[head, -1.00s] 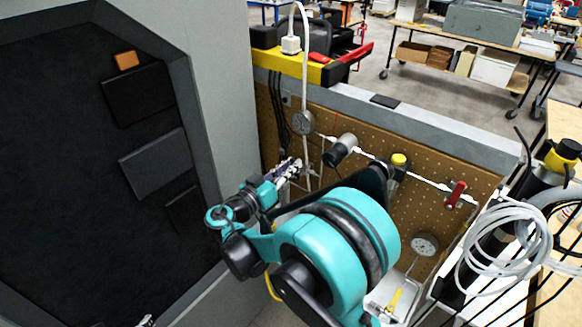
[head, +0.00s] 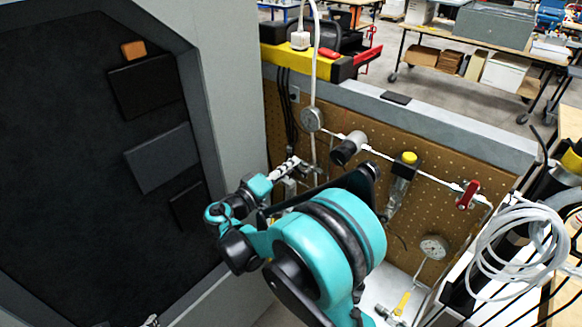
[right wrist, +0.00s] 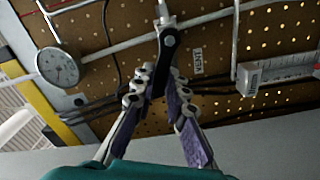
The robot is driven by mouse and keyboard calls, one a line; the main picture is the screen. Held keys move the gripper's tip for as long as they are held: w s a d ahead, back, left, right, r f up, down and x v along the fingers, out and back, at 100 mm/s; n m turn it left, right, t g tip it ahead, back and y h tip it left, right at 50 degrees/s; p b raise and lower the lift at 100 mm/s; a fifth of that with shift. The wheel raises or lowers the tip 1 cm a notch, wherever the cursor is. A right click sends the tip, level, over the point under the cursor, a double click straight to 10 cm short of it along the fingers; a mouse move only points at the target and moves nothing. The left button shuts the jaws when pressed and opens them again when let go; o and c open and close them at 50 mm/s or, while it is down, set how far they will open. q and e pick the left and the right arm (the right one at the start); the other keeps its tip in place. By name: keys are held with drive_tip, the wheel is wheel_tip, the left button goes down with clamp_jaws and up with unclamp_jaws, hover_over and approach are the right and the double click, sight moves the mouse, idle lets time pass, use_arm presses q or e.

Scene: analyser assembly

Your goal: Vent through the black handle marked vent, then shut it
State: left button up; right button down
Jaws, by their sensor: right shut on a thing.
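The black handle (right wrist: 168,48) hangs below a pale valve on the pipe in the right wrist view, lying across the pipe's line. A white label reading VENT (right wrist: 196,62) is beside it. My right gripper (right wrist: 160,84) is shut on the handle, with its jointed fingers on both sides of it. In the head view my right gripper (head: 288,168) is at the left part of the pegboard, where I cannot make out the handle. Only a pale tip of my left gripper (head: 151,321) shows at the bottom edge, so its jaws cannot be judged.
The pegboard (head: 440,182) carries a gauge (head: 312,118), a black-and-white knob (head: 348,148), a yellow-topped regulator (head: 403,172), a red handle (head: 468,194) and a lower gauge (head: 434,247). A grey cabinet wall (head: 232,70) stands close on the left. Coiled white tubing (head: 515,240) is at right.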

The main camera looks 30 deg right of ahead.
drive_tip(key=n, duration=0.1)
drive_tip(key=f+n, duration=0.1)
drive_tip(key=n, duration=0.1)
drive_tip(key=f+n+b, duration=0.1)
drive_tip(key=shift+w+a+n, duration=0.1)
drive_tip(key=shift+w+n, duration=0.05)
drive_tip(key=shift+n, duration=0.25)
idle(0.4)
drive_tip(key=c, duration=1.5)
unclamp_jaws()
drive_tip(key=shift+c, duration=0.2)
drive_tip(key=shift+a, duration=0.1)
drive_tip(key=v, duration=1.1)
drive_tip(key=shift+s+a, duration=0.2)
drive_tip(key=shift+a, duration=0.15)
